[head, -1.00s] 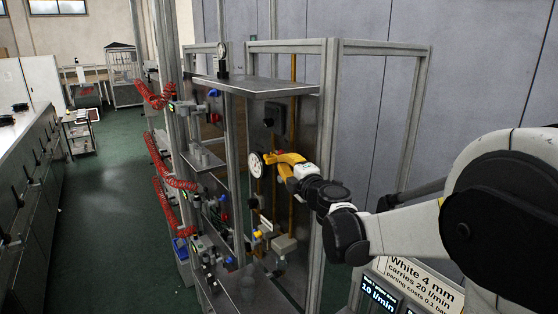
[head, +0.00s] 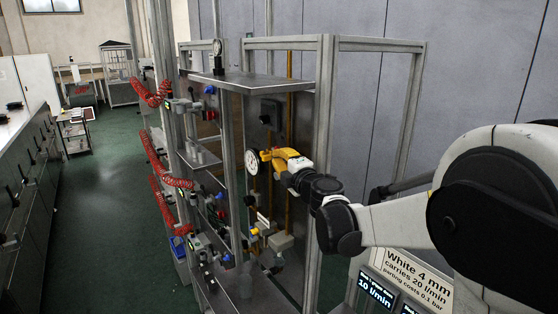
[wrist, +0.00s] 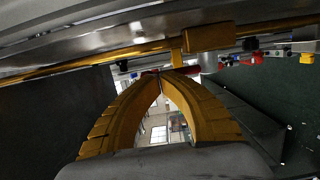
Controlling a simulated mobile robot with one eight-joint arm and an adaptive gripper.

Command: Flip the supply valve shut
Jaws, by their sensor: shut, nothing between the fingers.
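My gripper (head: 266,156) is yellow and its curved fingers meet at the tips, with nothing between them. It reaches into the frame rack from the right, beside a round white gauge (head: 252,162). In the wrist view the shut fingertips (wrist: 161,77) are at or just below a red lever (wrist: 183,71), which seems to be the supply valve's handle. The lever sits under a short yellow stem and a yellow valve body (wrist: 208,37) on a yellow pipe (wrist: 95,67). I cannot tell whether the tips touch the lever. In the head view my gripper hides most of the valve.
A metal shelf (head: 252,83) juts out above my gripper. An upright post (head: 322,130) stands close to my wrist. Red coiled hoses (head: 165,150) hang at the rack's left. A white sign (head: 408,279) stands at lower right. The green aisle (head: 105,210) is clear.

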